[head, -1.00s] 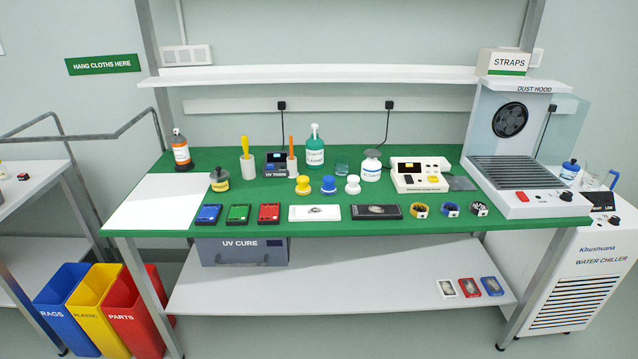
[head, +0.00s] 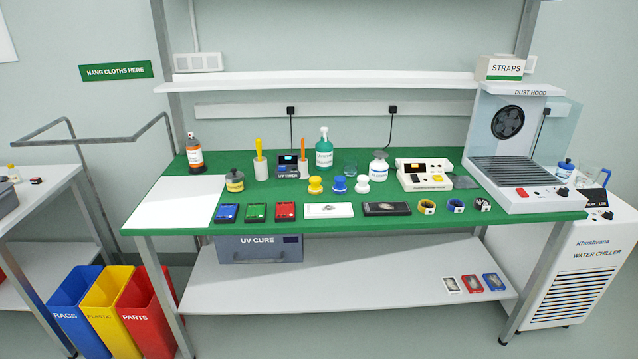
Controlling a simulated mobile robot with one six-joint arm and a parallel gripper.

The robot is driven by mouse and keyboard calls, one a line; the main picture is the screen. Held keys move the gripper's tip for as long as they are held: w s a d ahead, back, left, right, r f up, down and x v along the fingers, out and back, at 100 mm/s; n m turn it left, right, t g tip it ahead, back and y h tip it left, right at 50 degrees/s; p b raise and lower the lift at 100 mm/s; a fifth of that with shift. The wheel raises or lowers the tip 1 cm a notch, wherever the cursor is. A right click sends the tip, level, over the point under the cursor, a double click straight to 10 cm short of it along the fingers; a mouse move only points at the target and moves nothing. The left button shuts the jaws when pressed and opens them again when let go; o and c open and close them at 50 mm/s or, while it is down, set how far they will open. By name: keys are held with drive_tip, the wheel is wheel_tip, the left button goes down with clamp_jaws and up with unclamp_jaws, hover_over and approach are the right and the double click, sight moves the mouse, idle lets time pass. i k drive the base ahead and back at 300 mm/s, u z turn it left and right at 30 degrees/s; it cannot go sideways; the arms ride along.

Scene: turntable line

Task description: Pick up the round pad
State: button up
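Three small round knobbed pieces stand in a row on the green bench top: a yellow one (head: 315,186), a blue one (head: 339,184) and a white one (head: 362,185). They look like round pads with handles, but I cannot tell for certain which is the round pad. They stand upright and slightly apart, near the middle of the bench. My gripper is not in view.
The green bench (head: 400,223) also bears red, green and blue trays, two phones, bottles, a meter (head: 424,175) and a dust hood (head: 522,200). A white sheet (head: 172,204) lies left. Bins (head: 150,312) stand on the floor. A lower shelf (head: 350,282) runs beneath.

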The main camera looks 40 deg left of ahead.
sight(362, 186)
drive_tip(key=u, duration=0.3)
drive_tip(key=k, duration=0.3)
drive_tip(key=u, duration=2.1)
drive_tip(key=k, duration=0.65)
drive_tip(key=z, duration=0.4)
drive_tip(key=i, duration=1.5)
drive_tip(key=u, duration=0.15)
